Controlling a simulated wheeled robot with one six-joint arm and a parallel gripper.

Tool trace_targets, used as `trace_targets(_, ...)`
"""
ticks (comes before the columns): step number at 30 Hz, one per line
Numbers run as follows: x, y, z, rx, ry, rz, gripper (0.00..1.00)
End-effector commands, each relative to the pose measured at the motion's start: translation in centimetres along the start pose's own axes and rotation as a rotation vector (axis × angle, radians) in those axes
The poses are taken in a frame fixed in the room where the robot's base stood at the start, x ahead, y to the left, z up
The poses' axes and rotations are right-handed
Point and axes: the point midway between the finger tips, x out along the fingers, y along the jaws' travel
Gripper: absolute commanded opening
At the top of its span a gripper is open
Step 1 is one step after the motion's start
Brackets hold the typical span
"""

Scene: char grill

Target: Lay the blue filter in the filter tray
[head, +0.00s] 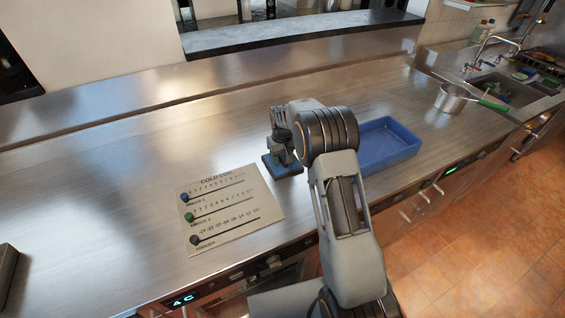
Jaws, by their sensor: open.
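A blue flat piece, seemingly the blue filter (269,170), lies on the steel counter left of my arm. My gripper (284,156) points down right over it and is open. The gripper hides part of the blue piece, and I cannot tell whether the fingers touch it. A blue rectangular tray with raised walls, seemingly the filter tray (400,164), stands on the counter to the right of the gripper. My arm hides its left end. The part of its inside that shows looks empty.
A white "COLD LOG" board (240,229) with coloured knobs lies left of the gripper near the counter's front edge. A pot with a green handle (455,101) stands at the right, by the sink (510,90).

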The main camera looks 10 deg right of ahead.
Motion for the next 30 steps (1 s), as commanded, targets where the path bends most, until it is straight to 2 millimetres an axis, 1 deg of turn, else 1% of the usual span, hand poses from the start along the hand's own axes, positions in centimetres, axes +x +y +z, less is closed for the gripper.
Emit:
trace_targets(1, 0.0, 0.0, 0.0, 0.0, 0.0, 0.0, 0.43)
trace_targets(2, 0.0, 0.0, 0.0, 0.0, 0.0, 0.0, 0.4)
trace_targets(12, -0.1, 0.0, 0.0, 0.0, 0.0, 0.0, 0.07)
trace_targets(15, -0.1, 0.0, 0.0, 0.0, 0.0, 0.0, 0.0)
trace_targets(25, -0.1, 0.0, 0.0, 0.0, 0.001, 0.0, 0.0)
trace_targets(30, -1.1, 0.0, -0.1, 0.0, 0.002, 0.0, 0.0)
